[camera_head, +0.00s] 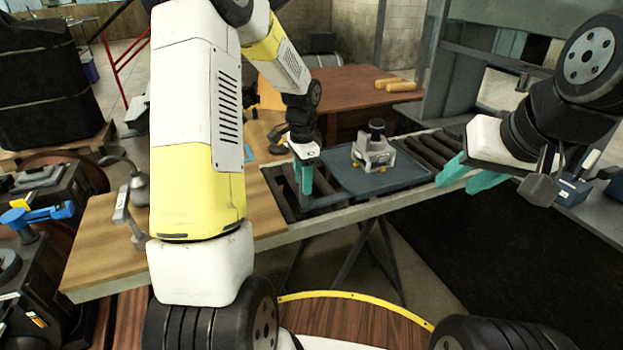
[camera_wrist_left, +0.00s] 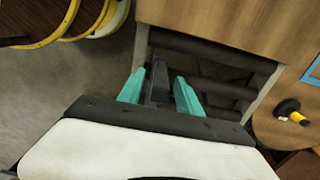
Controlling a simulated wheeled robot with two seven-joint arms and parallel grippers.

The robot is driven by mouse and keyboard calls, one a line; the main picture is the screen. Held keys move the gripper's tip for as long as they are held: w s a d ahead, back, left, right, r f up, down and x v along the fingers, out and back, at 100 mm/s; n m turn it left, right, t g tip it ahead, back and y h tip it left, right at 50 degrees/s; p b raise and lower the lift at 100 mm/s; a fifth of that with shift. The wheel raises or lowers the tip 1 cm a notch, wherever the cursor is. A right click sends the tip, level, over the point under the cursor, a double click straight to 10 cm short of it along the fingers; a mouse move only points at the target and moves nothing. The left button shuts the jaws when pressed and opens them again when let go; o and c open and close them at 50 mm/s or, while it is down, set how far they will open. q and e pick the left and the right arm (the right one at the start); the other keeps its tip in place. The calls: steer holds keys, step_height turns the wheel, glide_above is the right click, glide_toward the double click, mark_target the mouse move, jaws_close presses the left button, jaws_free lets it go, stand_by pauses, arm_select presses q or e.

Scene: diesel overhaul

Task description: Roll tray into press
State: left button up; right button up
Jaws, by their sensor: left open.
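A blue-grey tray (camera_head: 345,180) lies on the roller conveyor (camera_head: 420,152). A grey metal housing (camera_head: 373,150) with a dark round top stands upright on it. The press (camera_head: 440,75) is a grey frame standing at the conveyor's right end. My left gripper (camera_head: 303,192) points down over the rollers just left of the tray; whether it touches the tray I cannot tell. In the left wrist view its teal fingers (camera_wrist_left: 158,88) are apart, with a dark upright piece between or behind them. My right gripper (camera_head: 454,187) is open and empty, right of the tray near the conveyor's front side.
A wooden bench top (camera_head: 110,250) adjoins the conveyor on the left, carrying a grey-handled tool (camera_head: 128,215). A brown table (camera_head: 350,90) with yellow rolls (camera_head: 400,86) stands behind. A blue box (camera_head: 572,190) sits at the right. Bare rollers lie between tray and press.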

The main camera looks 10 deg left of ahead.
arm_select(q)
steer(key=shift+f, duration=1.8)
steer(key=shift+c, duration=0.2)
jaws_close()
steer(key=shift+r, duration=0.1)
